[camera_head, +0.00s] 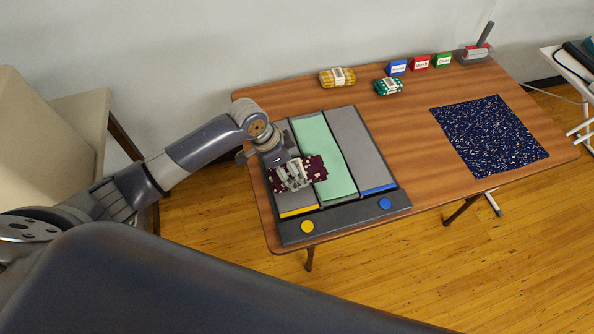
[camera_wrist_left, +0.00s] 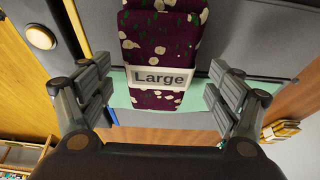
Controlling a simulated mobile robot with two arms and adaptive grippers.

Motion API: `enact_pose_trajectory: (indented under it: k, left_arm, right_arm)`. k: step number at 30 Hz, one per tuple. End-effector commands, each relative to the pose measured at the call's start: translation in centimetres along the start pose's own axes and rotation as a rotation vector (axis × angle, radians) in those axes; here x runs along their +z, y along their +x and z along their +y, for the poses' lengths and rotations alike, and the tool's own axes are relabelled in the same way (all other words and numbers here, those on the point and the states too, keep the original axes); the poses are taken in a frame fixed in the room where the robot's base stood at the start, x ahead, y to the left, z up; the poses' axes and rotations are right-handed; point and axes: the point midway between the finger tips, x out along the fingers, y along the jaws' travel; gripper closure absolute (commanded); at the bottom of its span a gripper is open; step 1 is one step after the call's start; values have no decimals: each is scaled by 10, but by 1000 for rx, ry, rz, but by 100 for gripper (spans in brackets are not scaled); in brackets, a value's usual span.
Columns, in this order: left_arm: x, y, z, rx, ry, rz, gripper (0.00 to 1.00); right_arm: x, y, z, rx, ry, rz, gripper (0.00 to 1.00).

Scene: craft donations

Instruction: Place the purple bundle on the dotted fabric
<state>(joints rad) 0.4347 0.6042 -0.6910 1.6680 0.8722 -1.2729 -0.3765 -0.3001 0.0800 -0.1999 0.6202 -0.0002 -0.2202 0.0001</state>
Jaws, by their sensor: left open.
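The purple bundle (camera_head: 314,168) has pale flecks and lies on the grey and green sorting board at the table's left. In the left wrist view the bundle (camera_wrist_left: 160,38) shows a band reading "Large". My left gripper (camera_head: 293,176) is over the bundle. Its fingers (camera_wrist_left: 160,98) are open, one on each side of the bundle, with gaps between them and it. The dotted fabric (camera_head: 488,135), dark blue with white specks, lies flat and bare at the table's right. My right gripper does not show.
The sorting board (camera_head: 345,218) has a yellow and a blue button. A yellow bundle (camera_head: 337,77) and a teal bundle (camera_head: 388,86) lie behind it. Blue, red and green labelled blocks (camera_head: 420,62) and a stamp-like item (camera_head: 478,52) stand at the back. Bare wood separates board and fabric.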

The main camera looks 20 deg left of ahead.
Motion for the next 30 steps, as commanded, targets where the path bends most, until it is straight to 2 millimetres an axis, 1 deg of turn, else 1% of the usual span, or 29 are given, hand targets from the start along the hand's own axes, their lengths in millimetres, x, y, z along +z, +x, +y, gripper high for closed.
enact_pose_trajectory:
  k: [2,6,9,15,16,17,18,20,21,22,23,30]
  left_arm:
    - [-2,10,1,3,-1,-1,16]
    - [-1,26,0,1,-1,0,16]
    - [-1,31,0,0,0,0,16]
    - [-1,32,0,-1,1,0,16]
    - [-1,32,0,-1,1,0,19]
    - [-1,32,0,-1,1,0,25]
    - [-1,32,0,-1,0,0,34]
    - [-1,32,0,-1,0,0,48]
    - [-1,32,0,-1,0,0,57]
    - [-1,32,0,-1,0,0,64]
    - [-1,32,0,-1,0,0,67]
    - [-1,31,0,-1,0,0,68]
  right_arm:
    - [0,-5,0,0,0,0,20]
    - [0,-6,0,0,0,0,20]
    - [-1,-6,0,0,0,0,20]
    - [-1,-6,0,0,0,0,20]
    - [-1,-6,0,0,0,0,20]
    - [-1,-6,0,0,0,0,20]
    - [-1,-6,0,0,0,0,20]
    - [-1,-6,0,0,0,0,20]
    - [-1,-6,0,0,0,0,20]
    - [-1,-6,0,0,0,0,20]
    - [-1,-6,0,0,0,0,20]
    - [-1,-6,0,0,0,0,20]
